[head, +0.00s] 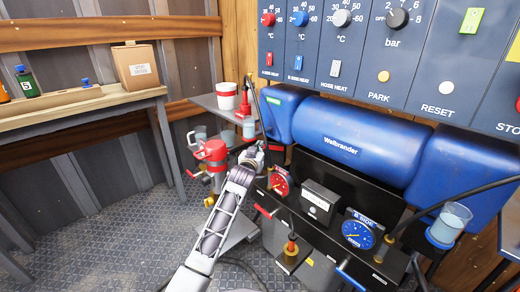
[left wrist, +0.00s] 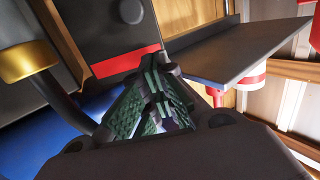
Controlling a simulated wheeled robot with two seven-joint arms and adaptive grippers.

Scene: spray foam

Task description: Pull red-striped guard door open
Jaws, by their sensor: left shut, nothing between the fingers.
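A dark panel with a red stripe along its edge, which looks like the guard door (left wrist: 122,64), is in the left wrist view just beyond my fingers. In the head view a small red strip (head: 275,147) shows beside the gripper, and the rest of the door is hard to make out. My left gripper (head: 254,156) is at the left end of the black machine, below the blue tank. In the left wrist view the fingers (left wrist: 157,92) are together and empty, close to the striped edge. I cannot tell whether they touch it. My right gripper is out of view.
A grey shelf (head: 205,102) with a white and red tub (head: 226,95) is left of the machine. A red pump (head: 211,153) stands close beside my left arm. The blue tank (head: 345,138) and gauges (head: 358,232) are to the right. A wooden workbench (head: 70,105) is far left.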

